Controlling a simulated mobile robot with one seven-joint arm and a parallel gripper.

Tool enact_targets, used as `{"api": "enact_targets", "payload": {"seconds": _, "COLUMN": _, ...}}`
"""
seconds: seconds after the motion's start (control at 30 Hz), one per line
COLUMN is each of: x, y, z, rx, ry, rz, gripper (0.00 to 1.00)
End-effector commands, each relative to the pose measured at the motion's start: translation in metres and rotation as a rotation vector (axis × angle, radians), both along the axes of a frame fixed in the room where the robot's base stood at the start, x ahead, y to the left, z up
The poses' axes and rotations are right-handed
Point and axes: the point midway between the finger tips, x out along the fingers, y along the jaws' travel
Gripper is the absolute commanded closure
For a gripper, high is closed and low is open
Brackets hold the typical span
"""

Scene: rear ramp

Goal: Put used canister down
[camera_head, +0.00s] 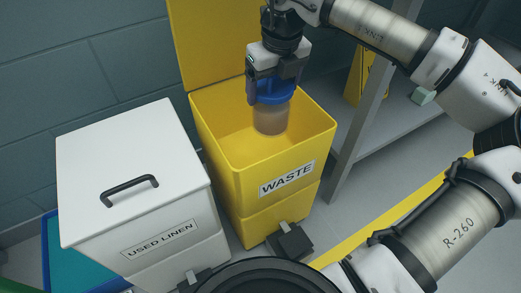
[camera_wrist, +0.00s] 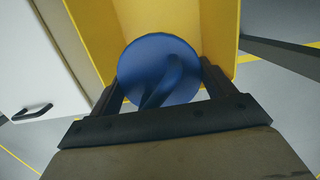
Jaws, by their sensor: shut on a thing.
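The used canister (camera_head: 271,118) has a blue lid and a cloudy, brownish clear body. My gripper (camera_head: 272,90) is shut on its blue lid and holds it upright. The canister hangs inside the mouth of the open yellow WASTE bin (camera_head: 243,190); whether it touches anything below is not clear. In the wrist view the round blue lid (camera_wrist: 158,70) sits between the two dark fingers (camera_wrist: 160,95), with yellow bin walls around it. The canister body is hidden under the lid there.
The bin's yellow lid (camera_head: 205,40) stands open at the back. A closed white USED LINEN bin (camera_head: 130,165) with a black handle stands at the left. A grey shelf (camera_head: 400,130) with a metal post is at the right. Black pedals (camera_head: 290,240) stick out in front of the bins.

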Motion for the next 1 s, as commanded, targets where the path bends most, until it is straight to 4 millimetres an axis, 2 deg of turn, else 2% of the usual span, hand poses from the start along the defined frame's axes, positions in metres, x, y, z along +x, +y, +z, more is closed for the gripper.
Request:
{"api": "enact_targets", "payload": {"seconds": 0.03, "x": 0.000, "y": 0.000, "z": -0.017, "rx": 0.001, "ry": 0.002, "rz": 0.001, "gripper": 0.84}}
{"api": "enact_targets", "payload": {"seconds": 0.1, "x": 0.000, "y": 0.000, "z": -0.035, "rx": 0.001, "ry": 0.002, "rz": 0.000, "gripper": 0.84}}
{"api": "enact_targets", "payload": {"seconds": 0.4, "x": 0.000, "y": 0.000, "z": -0.102, "rx": 0.001, "ry": 0.000, "rz": 0.000, "gripper": 0.84}}
{"api": "enact_targets", "payload": {"seconds": 0.77, "x": 0.000, "y": 0.000, "z": -0.130, "rx": 0.002, "ry": 0.000, "rz": -0.001, "gripper": 0.84}}
{"api": "enact_targets", "payload": {"seconds": 1.0, "x": 0.000, "y": 0.000, "z": -0.170, "rx": 0.000, "ry": 0.000, "rz": -0.001, "gripper": 0.84}}
